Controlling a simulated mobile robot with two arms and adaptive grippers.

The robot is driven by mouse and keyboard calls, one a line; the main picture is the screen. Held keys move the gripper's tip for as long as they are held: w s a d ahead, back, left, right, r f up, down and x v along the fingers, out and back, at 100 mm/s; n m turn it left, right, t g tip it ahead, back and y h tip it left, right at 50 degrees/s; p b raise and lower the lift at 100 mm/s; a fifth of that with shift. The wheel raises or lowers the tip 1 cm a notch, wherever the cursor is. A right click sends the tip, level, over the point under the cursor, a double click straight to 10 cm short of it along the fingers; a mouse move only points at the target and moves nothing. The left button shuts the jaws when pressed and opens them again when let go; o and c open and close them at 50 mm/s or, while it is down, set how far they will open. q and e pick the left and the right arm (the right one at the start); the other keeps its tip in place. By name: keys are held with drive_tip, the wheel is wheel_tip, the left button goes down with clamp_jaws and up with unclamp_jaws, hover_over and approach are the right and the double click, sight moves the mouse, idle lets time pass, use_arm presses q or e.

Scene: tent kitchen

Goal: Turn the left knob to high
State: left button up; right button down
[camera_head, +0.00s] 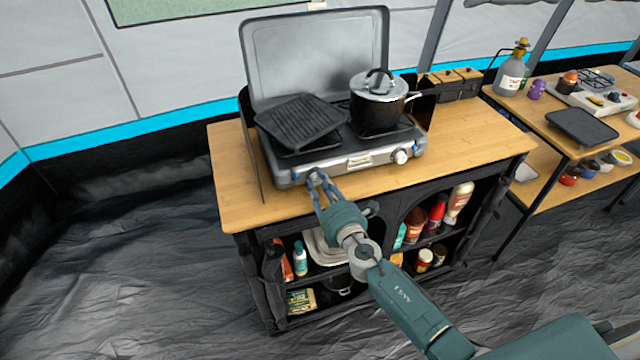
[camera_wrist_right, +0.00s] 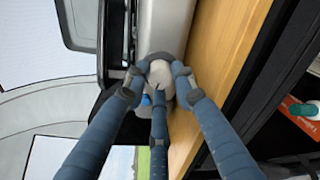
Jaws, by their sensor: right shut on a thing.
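The camping stove (camera_head: 340,160) stands on the wooden table with its lid up. Its left knob (camera_wrist_right: 160,76) is a pale round knob on the front panel, seen close in the right wrist view. My right gripper (camera_head: 317,180) reaches up to the stove's front left. In the right wrist view its fingers (camera_wrist_right: 158,80) are closed around the left knob. The gripper covers this knob in the head view. The white right knob (camera_head: 401,157) is uncovered on the same panel. My left gripper is not in view.
A black griddle pan (camera_head: 298,121) sits on the left burner and a lidded pot (camera_head: 378,100) on the right burner. The wooden table (camera_head: 470,150) has free room to the right. Shelves with bottles (camera_head: 459,202) and dishes lie below. Another table (camera_head: 570,125) stands at the right.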

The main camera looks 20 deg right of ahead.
drive_tip(key=shift+f, duration=0.1)
drive_tip(key=c, duration=1.7)
unclamp_jaws()
drive_tip(key=s, duration=0.8)
drive_tip(key=s+d+r, duration=0.1)
drive_tip(key=s, duration=0.3)
drive_tip(key=s+d+f+m+g+h, duration=0.15)
drive_tip(key=s+f+m+g, duration=0.4)
drive_tip(key=f, duration=1.05)
drive_tip(key=s+d+f+m+g, duration=0.3)
drive_tip(key=s+f+m, duration=0.5)
drive_tip(key=f, duration=0.9)
drive_tip(key=s+f+m+g, duration=0.2)
drive_tip(key=s+f, duration=0.3)
drive_tip(key=s, duration=0.6)
drive_tip(key=s+a+f+m+g, duration=0.1)
drive_tip(key=s+f+m+g, duration=0.2)
drive_tip(key=s, duration=0.9)
drive_tip(key=s+a+f+m+g, duration=0.1)
drive_tip(key=s+f+m+g, duration=0.1)
drive_tip(key=s+f+m, duration=0.3)
drive_tip(key=shift+s+f+g, duration=0.1)
drive_tip(key=shift+s+f, duration=0.55)
drive_tip(key=shift+s, duration=0.45)
drive_tip(key=shift+s+f+g, duration=0.1)
drive_tip(key=shift+s+f, duration=0.55)
drive_tip(key=shift+s, duration=0.45)
drive_tip(key=shift+s+f+g, duration=0.1)
drive_tip(key=shift+s+f, duration=0.55)
drive_tip(key=shift+s, duration=0.45)
